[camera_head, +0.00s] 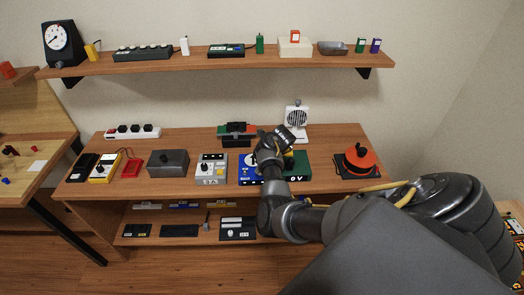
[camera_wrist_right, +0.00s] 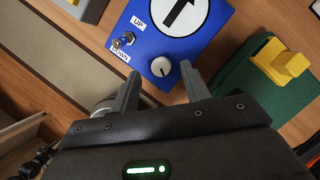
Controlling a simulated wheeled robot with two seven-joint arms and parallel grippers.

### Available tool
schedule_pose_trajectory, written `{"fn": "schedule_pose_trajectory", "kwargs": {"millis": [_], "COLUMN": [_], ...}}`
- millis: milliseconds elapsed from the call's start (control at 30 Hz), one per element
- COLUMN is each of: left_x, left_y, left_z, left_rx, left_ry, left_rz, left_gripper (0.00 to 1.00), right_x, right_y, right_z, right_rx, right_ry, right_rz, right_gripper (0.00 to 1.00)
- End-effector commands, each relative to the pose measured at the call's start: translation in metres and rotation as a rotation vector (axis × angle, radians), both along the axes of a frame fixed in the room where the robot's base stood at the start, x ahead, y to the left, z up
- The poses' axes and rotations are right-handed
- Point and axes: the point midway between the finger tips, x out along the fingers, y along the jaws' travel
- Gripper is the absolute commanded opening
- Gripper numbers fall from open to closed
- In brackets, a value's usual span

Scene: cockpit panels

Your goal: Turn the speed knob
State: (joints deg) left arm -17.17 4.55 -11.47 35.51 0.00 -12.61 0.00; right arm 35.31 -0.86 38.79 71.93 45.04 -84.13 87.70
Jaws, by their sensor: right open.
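A blue panel box (camera_head: 246,172) stands on the desk at the middle, partly hidden by my right arm in the head view. In the right wrist view the blue box (camera_wrist_right: 220,14) carries a round dial with a black arrow, a toggle switch (camera_wrist_right: 124,39) between UP and DOWN labels, and a small white knob (camera_wrist_right: 161,66). My right gripper (camera_wrist_right: 162,84) is open. Its fingertips lie on either side of the white knob in that view; contact cannot be told. In the head view the right gripper (camera_head: 277,143) is over the blue box. My left gripper is not in view.
A green box (camera_wrist_right: 245,90) with a yellow block is close to the right of the blue box. A grey switch box (camera_head: 211,168) is on its left. A white fan (camera_head: 297,118) stands behind and a red round device (camera_head: 359,158) lies right. A shelf (camera_head: 200,63) hangs above.

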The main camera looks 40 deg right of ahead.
Motion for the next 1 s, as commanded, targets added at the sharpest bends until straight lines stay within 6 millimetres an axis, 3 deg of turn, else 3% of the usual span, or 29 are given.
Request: {"fn": "schedule_pose_trajectory", "kwargs": {"millis": [200, 533, 867, 1000], "left_x": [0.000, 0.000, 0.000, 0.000], "left_y": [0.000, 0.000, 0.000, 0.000], "left_z": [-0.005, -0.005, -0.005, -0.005], "left_rx": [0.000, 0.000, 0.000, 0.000], "left_ry": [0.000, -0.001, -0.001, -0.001], "left_rz": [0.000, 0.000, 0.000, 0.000], "left_gripper": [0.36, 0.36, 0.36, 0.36], "right_x": [0.008, 0.009, 0.009, 0.009], "right_y": [0.002, 0.002, 0.002, 0.002], "right_z": [-0.020, -0.023, -0.023, -0.023], "right_rx": [0.000, -0.001, -0.001, 0.000], "right_ry": [0.001, 0.000, 0.001, 0.001], "right_rz": [0.000, 0.000, 0.000, 0.003], "right_gripper": [0.46, 0.46, 0.04, 0.02]}}
